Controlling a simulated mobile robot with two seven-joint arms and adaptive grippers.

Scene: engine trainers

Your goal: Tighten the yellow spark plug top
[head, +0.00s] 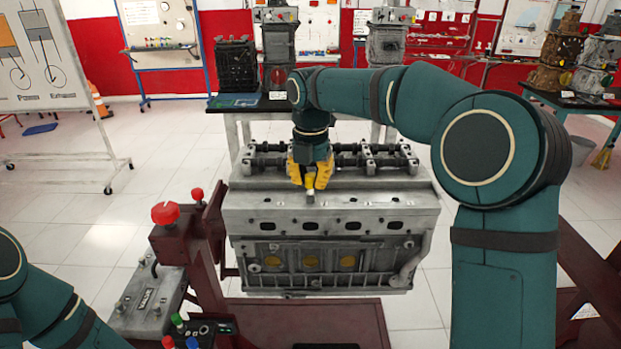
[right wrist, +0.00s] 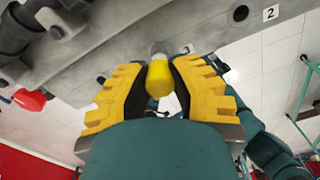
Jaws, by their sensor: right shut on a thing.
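The yellow spark plug top (right wrist: 158,78) sits between the two fingers of my right gripper (right wrist: 157,70) in the right wrist view. The gripper is shut on it. A grey metal end (right wrist: 157,50) shows beyond the yellow part, against the engine block. Whether it is seated in a hole, I cannot tell. In the head view my right gripper (head: 310,180) points down at the top front edge of the grey engine block (head: 330,216), and its yellow fingers largely hide the plug. My left gripper is out of view; only part of that arm shows at lower left.
A dark red stand (head: 205,255) with a red knob (head: 165,213) is left of the engine. A camshaft assembly (head: 262,155) lies along the engine's top, behind the gripper. A workbench (head: 240,103) with engine parts stands behind. Open tiled floor lies to the left.

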